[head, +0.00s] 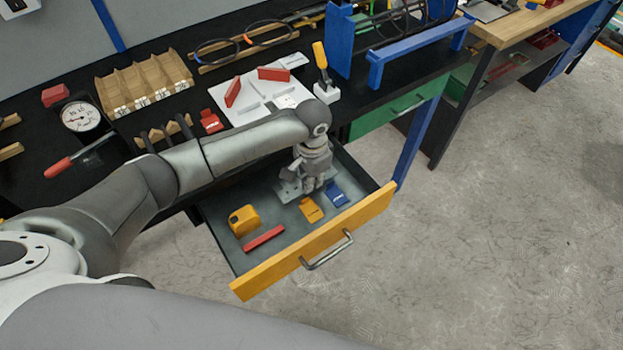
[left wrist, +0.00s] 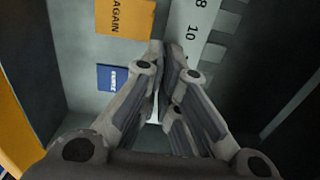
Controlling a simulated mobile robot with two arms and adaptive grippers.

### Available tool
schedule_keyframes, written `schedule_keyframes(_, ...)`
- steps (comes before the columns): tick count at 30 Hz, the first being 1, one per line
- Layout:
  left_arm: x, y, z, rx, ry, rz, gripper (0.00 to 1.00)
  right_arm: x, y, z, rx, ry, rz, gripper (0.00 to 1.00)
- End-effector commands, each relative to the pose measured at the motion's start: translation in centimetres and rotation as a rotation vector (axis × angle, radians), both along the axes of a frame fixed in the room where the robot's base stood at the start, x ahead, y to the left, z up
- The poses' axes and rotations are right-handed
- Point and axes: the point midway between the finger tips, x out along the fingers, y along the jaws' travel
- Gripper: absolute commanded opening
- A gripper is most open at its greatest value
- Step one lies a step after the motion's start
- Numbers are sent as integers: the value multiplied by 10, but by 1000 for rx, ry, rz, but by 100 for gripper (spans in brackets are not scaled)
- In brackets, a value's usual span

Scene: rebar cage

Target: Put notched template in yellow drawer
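The yellow drawer (head: 322,243) is pulled open below the bench, with a yellow front and a bar handle. The notched template (head: 287,188) is a grey metal plate in the drawer's back part. In the left wrist view the template (left wrist: 200,30) shows numbers and a notched edge, and runs behind my fingers. My left gripper (head: 318,187) points down inside the drawer at the template. Its fingers (left wrist: 162,60) look close together. I cannot tell whether they touch or grip the template; the tips hide part of it. My right gripper is not in view.
The drawer also holds a yellow tape measure (head: 243,220), a red bar (head: 263,238), an orange tag (head: 311,209) and a blue tag (head: 335,194). On the bench above are a white board (head: 255,97) with red blocks and a wooden bin rack (head: 145,83).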

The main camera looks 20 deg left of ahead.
Motion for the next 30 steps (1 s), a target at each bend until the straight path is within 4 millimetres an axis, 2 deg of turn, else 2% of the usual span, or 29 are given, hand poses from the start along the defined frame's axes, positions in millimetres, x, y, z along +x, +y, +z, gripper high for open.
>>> schedule_keyframes(20, 0, 0, -11, -1, -1, 1, 0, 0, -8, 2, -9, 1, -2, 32)
schedule_keyframes(26, 0, 0, -11, 0, 0, 1, 26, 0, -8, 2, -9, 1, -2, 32)
schedule_keyframes(30, 0, 0, -11, -1, 1, 0, 27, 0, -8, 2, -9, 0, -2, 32)
